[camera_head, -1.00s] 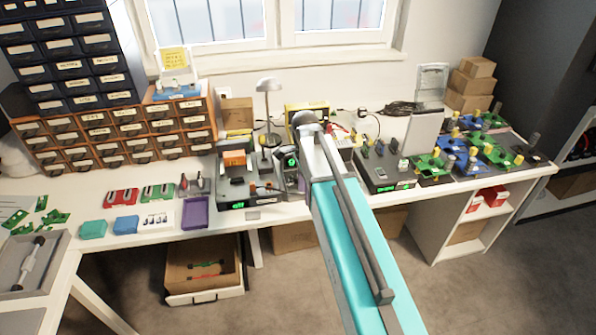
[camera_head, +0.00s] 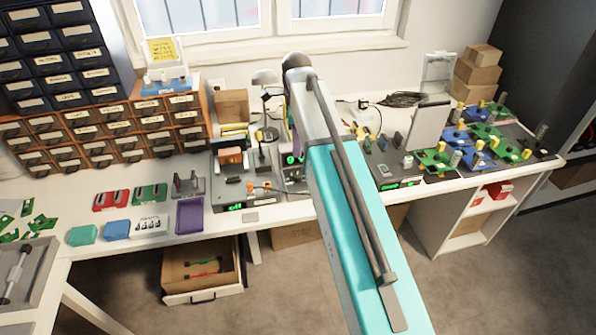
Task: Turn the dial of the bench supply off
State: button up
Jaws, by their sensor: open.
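Several bench units with green displays stand along the white bench, and I cannot tell for certain which is the bench supply. A grey one (camera_head: 229,192) is left of my arm. A smaller dark one (camera_head: 293,160) sits close behind my arm's left edge and is partly covered. Another grey one (camera_head: 400,183) is right of my arm. No dial or its setting can be made out at this size. My teal arm link reaches up over the bench middle. My gripper does not show; the arm hides what lies behind it.
A purple tray (camera_head: 190,216) and small coloured boxes lie on the left of the bench. Drawer cabinets (camera_head: 92,135) stand behind them. An open drawer (camera_head: 203,275) juts out below the front edge. A lamp (camera_head: 264,77) stands behind. Green and blue boards crowd the right end.

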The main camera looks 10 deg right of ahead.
aim_at(297, 175)
jog(key=shift+w+d+f, duration=0.1)
jog(key=shift+f, duration=0.1)
jog(key=shift+w+d+f+p, duration=0.15)
jog(key=shift+f+p, duration=0.5)
jog(key=shift+f, duration=2.75)
jog(key=shift+w+a+f+p, duration=0.15)
jog(key=shift+f+p, duration=0.5)
jog(key=shift+f, duration=2.7)
jog(key=shift+d, duration=0.1)
jog(key=c, duration=0.8)
jog(key=shift+a, duration=0.2)
jog(key=shift+c, duration=1.2)
jog(key=shift+d, duration=0.15)
